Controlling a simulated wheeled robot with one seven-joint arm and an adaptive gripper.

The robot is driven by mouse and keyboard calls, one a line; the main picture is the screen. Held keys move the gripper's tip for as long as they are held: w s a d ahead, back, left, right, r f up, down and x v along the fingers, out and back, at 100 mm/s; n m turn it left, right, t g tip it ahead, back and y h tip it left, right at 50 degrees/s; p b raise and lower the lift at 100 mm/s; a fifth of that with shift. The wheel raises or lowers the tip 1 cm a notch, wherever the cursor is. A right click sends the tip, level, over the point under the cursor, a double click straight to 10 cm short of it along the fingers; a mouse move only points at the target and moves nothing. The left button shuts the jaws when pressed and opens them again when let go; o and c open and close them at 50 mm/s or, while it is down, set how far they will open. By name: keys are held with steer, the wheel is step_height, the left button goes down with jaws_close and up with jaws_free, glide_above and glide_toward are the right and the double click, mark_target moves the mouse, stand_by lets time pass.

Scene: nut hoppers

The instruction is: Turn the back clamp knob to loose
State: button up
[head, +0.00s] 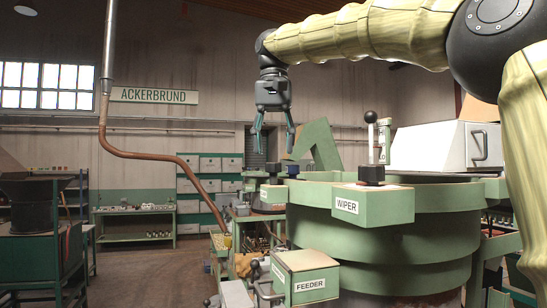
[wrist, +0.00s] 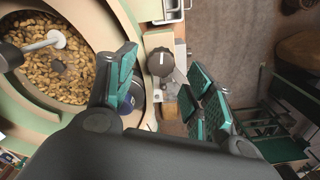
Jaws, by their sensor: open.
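My gripper (head: 275,148) is open and empty, pointing down above the rear left rim of the green hopper bowl (head: 385,240). In the wrist view a dark round knob (wrist: 160,62) with a white pointer line shows between the two teal-padded fingers (wrist: 162,72), apart from them. It sits on a small mount beside the bowl's rim. A blue-topped knob (wrist: 127,100) is partly hidden behind the left finger. In the head view a dark knob (head: 272,170) and a blue one (head: 293,171) stand below my gripper. I cannot tell for sure which is the back clamp knob.
The bowl holds many brown nuts (wrist: 60,75). A lever with a black ball (head: 370,117) rises from the WIPER box (head: 372,203). The FEEDER box (head: 305,277) is at the front. A white-lidded box (head: 440,147) stands right. Open floor (head: 150,275) lies left.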

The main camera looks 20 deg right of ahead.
steer(key=shift+r, duration=1.75)
